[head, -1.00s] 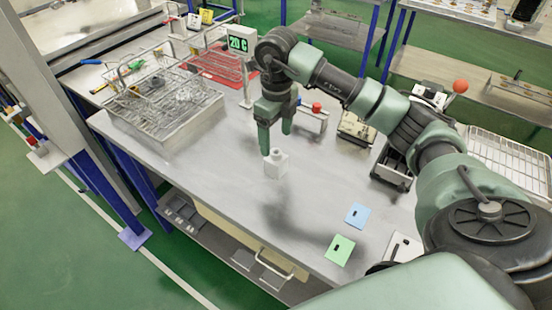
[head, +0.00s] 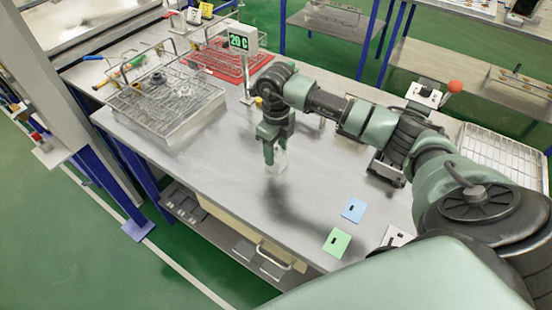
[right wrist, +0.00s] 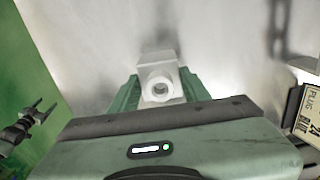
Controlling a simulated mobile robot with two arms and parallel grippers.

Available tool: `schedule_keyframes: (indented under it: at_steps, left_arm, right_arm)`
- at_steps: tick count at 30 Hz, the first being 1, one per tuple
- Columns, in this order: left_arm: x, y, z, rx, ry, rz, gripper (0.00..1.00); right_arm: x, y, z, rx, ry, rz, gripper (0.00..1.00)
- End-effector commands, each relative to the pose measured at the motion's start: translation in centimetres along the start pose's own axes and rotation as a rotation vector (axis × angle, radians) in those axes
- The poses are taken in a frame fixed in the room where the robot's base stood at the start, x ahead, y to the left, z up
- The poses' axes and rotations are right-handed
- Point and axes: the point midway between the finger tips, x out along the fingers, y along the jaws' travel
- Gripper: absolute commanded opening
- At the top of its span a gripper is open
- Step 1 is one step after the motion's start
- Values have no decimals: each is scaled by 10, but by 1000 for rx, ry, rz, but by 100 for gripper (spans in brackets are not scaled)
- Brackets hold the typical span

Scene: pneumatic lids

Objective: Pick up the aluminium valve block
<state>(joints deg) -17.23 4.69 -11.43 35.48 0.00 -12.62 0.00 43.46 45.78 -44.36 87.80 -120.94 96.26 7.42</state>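The aluminium valve block (head: 281,161) is a small pale block on the bare bench top. In the right wrist view the block (right wrist: 160,80) shows a round port facing the camera. My right gripper (head: 275,155) is down at the block, fingers pointing downward. In the right wrist view the green fingers of this gripper (right wrist: 160,92) lie along both sides of the block with no clear gap, so it looks shut on it. The block shows no clear lift off the bench. My left gripper is not in view.
A wire basket (head: 148,108) stands on the bench to the left, with a red tray (head: 228,62) behind it. Blue (head: 353,209) and green (head: 336,242) cards lie front right. Bench around the block is clear.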

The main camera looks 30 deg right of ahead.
Motion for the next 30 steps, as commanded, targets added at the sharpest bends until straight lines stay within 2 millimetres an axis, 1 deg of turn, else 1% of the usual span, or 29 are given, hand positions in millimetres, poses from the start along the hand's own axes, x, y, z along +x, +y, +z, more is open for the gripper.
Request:
schedule_keyframes:
  at_steps: [1, 2, 3, 4, 14, 19, 23, 26, 29, 30]
  left_arm:
    - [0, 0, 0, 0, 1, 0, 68]
    - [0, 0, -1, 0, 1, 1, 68]
    - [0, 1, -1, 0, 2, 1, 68]
    - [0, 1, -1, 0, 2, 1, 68]
    - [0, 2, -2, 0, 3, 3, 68]
    - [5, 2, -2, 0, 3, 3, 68]
    - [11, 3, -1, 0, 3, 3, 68]
    - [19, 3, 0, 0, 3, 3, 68]
    - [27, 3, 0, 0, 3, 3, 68]
    - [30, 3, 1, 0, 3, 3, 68]
  right_arm:
    - [0, 0, 0, 0, 0, 0, 23]
    - [0, 0, 0, 0, 0, 0, 14]
    - [0, 0, 0, 0, 0, 0, 3]
    - [0, 0, 0, 0, 0, 0, 0]
    - [-3, -1, 1, 1, -3, -1, 0]
    - [-14, -1, 1, 1, -5, -1, 0]
    - [-33, -1, 2, 0, -8, -3, 0]
    - [-56, -1, 2, 0, -10, -3, 0]
    - [-85, -1, 2, 0, -12, -4, 0]
    - [-98, -1, 2, 0, -12, -3, 0]
